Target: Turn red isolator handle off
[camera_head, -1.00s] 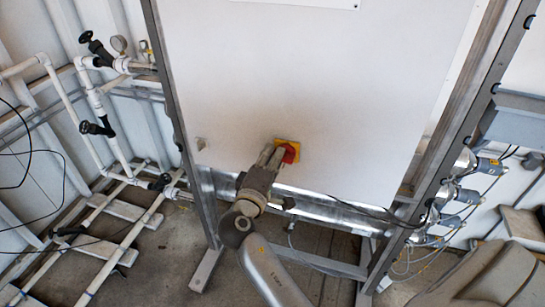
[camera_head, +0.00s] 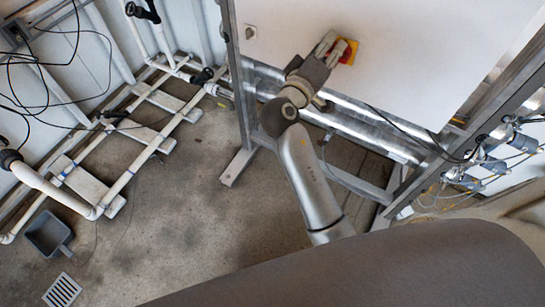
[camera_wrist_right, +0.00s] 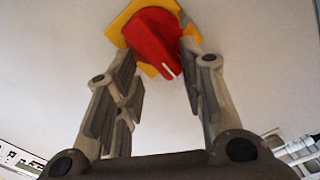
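The red isolator handle (camera_wrist_right: 153,43) sits on a yellow plate (camera_wrist_right: 118,27) on the white panel. In the head view the handle (camera_head: 338,48) is partly covered by my right gripper (camera_head: 328,44). In the right wrist view my right gripper (camera_wrist_right: 163,62) is open, its two fingers apart, with the handle beyond and between the fingertips. The right fingertip is very close to the handle's right side; I cannot tell whether it touches. The handle looks tilted, with a white mark near its lower end. My left gripper is not in view.
The white panel (camera_head: 400,50) is held in a metal frame (camera_head: 240,100). White pipes (camera_head: 150,145) run low on the left. A grey dustpan (camera_head: 48,235) and a drain grate (camera_head: 62,291) are on the floor. Cables hang at the right.

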